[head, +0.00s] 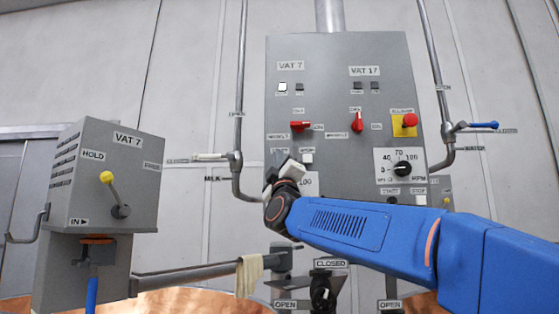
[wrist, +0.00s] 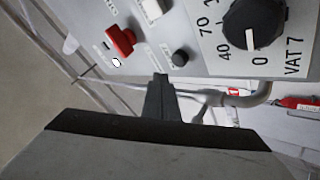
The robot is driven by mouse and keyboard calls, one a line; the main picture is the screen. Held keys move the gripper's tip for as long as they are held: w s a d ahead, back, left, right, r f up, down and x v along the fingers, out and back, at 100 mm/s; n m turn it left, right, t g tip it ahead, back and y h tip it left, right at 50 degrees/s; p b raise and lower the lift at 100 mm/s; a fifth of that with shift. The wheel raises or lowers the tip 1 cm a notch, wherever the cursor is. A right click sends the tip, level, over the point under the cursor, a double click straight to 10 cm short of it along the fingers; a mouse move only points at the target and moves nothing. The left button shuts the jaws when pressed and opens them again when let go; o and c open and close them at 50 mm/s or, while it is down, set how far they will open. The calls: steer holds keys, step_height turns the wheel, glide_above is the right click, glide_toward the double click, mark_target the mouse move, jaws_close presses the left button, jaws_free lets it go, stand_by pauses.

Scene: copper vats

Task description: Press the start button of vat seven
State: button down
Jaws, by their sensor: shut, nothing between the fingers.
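The grey control panel (head: 340,70) carries a left column headed VAT 7 and a right column headed VAT 17. In the vat 7 column, a white button (head: 307,158) sits below a red switch (head: 301,126). My gripper (head: 280,164) is shut and empty in front of the button to its left, hiding it. In the wrist view, the fingertips (wrist: 160,80) are just short of a small black round button (wrist: 180,57). The white button (wrist: 152,9) is beside it, and the VAT 7 dial (wrist: 254,24) is to the right. The small button labels are unreadable; contact cannot be told.
A grey box (head: 105,170) marked VAT 7 with a yellow-knobbed lever stands left. A red emergency knob (head: 410,119) and a second dial (head: 402,167) are on the panel's right side. Pipes flank the panel. A cloth (head: 249,275) hangs on a rail below.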

steer(key=shift+w, duration=1)
steer(key=shift+w, duration=0.1)
stand_by(1.3)
steer(key=shift+w, duration=0.3)
steer(key=shift+w, duration=0.5)
stand_by(0.9)
steer(key=shift+s, duration=0.9)
steer(key=shift+s, duration=0.15)
steer(key=s, duration=0.4)
steer(key=shift+s, duration=0.4)
